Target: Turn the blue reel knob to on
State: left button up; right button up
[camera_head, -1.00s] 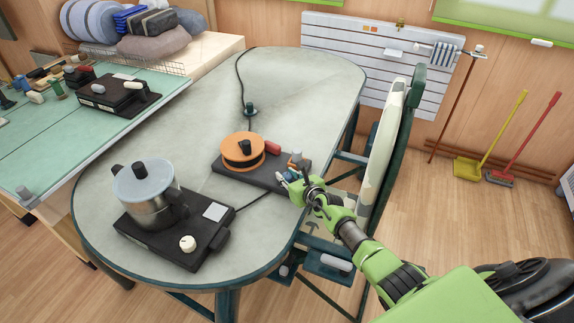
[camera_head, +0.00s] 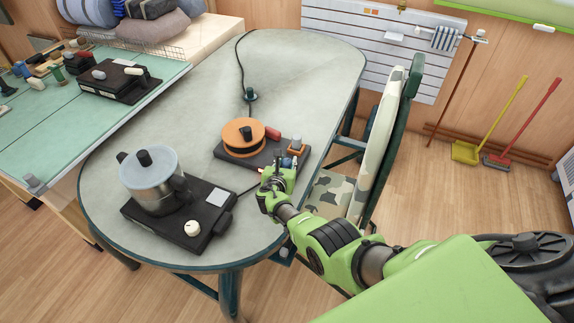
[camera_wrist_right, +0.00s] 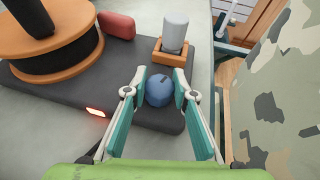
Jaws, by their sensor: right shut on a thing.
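The blue knob (camera_wrist_right: 158,92) is a small round cap on the right end of the dark reel base (camera_wrist_right: 55,88). In the wrist view my right gripper (camera_wrist_right: 160,81) has its two teal-lined fingers shut on the knob, one on each side. In the head view the right gripper (camera_head: 282,168) reaches over the near right end of the base and mostly hides the knob. The orange reel (camera_head: 243,134) sits on the left part of the base. A small light (camera_wrist_right: 95,112) glows orange-red on the base's edge. My left gripper is not in view.
A grey cylinder in an orange holder (camera_wrist_right: 172,42) stands just beyond the knob. A red block (camera_wrist_right: 117,25) lies beside the reel. A pot (camera_head: 154,185) stands on a dark hotplate (camera_head: 170,222) at the left. A camouflage chair (camera_head: 374,150) is close at the right.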

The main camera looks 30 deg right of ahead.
jog(key=shift+m+g+h+b, duration=0.6)
jog(key=shift+m+h+b, duration=0.2)
jog(key=shift+b, duration=0.05)
jog(key=shift+r, duration=0.1)
jog(key=shift+w, duration=0.1)
jog(key=o, duration=1.2)
jog(key=shift+c, duration=0.2)
jog(key=shift+a, duration=0.1)
